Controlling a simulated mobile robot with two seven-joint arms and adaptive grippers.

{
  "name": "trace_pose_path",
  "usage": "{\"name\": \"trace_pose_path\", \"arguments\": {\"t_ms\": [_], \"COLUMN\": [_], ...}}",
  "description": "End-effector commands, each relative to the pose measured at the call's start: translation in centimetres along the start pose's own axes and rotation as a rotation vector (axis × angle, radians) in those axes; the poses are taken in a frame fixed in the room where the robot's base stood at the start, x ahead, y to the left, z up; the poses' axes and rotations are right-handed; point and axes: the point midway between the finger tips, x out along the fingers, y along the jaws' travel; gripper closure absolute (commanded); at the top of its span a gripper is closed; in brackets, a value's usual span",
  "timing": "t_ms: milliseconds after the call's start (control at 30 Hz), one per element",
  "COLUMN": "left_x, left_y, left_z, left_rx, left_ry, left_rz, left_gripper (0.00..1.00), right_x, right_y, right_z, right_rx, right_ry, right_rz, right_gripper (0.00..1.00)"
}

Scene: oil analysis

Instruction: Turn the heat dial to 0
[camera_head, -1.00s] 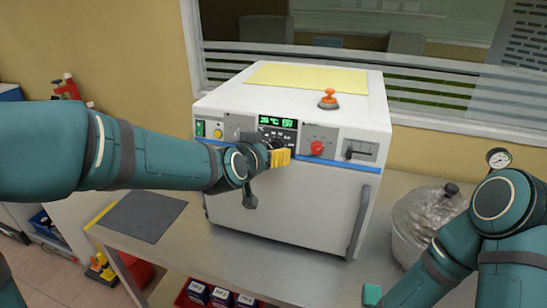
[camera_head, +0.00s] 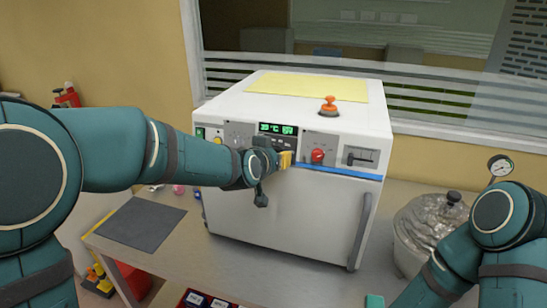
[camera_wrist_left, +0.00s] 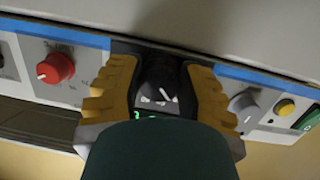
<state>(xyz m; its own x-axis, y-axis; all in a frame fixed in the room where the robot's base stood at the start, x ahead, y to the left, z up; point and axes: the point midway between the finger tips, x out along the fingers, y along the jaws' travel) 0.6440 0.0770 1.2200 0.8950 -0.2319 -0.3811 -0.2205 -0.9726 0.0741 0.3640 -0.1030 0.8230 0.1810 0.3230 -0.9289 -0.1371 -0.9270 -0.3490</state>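The white oven (camera_head: 280,215) has a control panel with a lit green display (camera_head: 278,129). A black dial (camera_wrist_left: 158,75) with a white mark sits just by the display in the left wrist view. A red dial (camera_head: 318,156) is right of my left gripper; it also shows in the left wrist view (camera_wrist_left: 55,68). A grey dial (camera_wrist_left: 243,105) lies on the other side. I cannot read which dial is for heat. My left gripper (camera_head: 287,159) has its yellow fingers spread on either side of the black dial; contact is unclear. My right gripper is out of view.
A foil-like covered pot (camera_head: 430,220) and a gauge (camera_head: 500,165) are at right, near my right arm. A dark mat (camera_head: 140,224) lies at left.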

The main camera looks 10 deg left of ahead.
Motion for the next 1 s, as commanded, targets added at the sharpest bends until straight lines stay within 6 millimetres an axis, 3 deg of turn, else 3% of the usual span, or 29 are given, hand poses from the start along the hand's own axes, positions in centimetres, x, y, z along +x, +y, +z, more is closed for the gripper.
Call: {"name": "trace_pose_path", "arguments": {"t_ms": [467, 1000], "left_x": [0.1, 0.2], "left_y": [0.0, 0.0], "left_z": [0.2, 0.5], "left_rx": [-0.049, -0.389], "left_ry": [0.003, 0.019], "left_rz": [0.009, 0.073], "left_gripper": [0.99, 0.99], "right_x": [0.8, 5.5], "right_y": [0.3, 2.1], "right_z": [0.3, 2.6], "right_rx": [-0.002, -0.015], "right_ry": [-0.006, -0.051], "right_rz": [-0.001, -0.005], "right_gripper": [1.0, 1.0]}}
